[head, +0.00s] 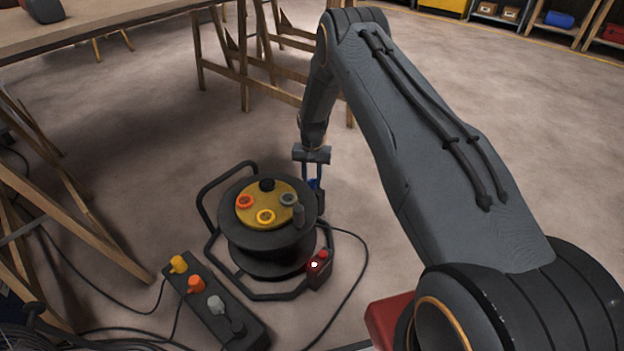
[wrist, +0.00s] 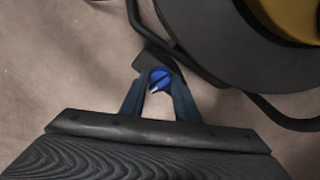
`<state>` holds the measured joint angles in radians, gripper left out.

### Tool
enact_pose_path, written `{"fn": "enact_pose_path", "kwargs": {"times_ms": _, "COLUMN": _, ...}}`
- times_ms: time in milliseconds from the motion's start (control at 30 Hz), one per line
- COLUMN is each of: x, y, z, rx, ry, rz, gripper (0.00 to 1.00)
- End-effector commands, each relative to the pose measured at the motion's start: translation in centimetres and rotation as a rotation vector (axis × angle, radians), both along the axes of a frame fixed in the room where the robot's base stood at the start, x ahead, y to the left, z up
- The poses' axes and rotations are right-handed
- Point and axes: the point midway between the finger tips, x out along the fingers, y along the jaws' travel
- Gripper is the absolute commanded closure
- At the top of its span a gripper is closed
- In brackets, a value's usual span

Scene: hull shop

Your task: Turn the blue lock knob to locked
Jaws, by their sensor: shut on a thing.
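The blue lock knob (wrist: 160,78) is a small round knob with a pale pointer line, on a dark bracket at the side of the cable reel. In the wrist view the pointer slants toward the lower left. My gripper (wrist: 158,88) is shut on the knob, one finger on each side. In the head view my gripper (head: 313,183) points down at the right side of the reel, and only a bit of the blue knob (head: 314,184) shows between the fingers. I see no lock markings.
The cable reel (head: 262,240) has a yellow top with several sockets and a black tube frame. A power strip (head: 222,318) with coloured plugs and loose cables lies in front. A wooden trestle table (head: 110,22) stands behind.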

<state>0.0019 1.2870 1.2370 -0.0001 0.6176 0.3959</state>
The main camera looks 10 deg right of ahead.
Motion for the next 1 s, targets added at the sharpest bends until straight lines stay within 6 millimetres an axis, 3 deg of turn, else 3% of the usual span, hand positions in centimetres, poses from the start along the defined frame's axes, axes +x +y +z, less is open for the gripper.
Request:
{"fn": "enact_pose_path", "kwargs": {"times_ms": 500, "x": 0.03, "y": 0.01, "z": 0.04, "rx": 0.000, "ry": 0.000, "rz": -0.417, "gripper": 0.94}}
{"fn": "enact_pose_path", "kwargs": {"times_ms": 1000, "x": 0.03, "y": 0.02, "z": 0.04, "rx": 0.000, "ry": 0.000, "rz": -0.559, "gripper": 0.94}}
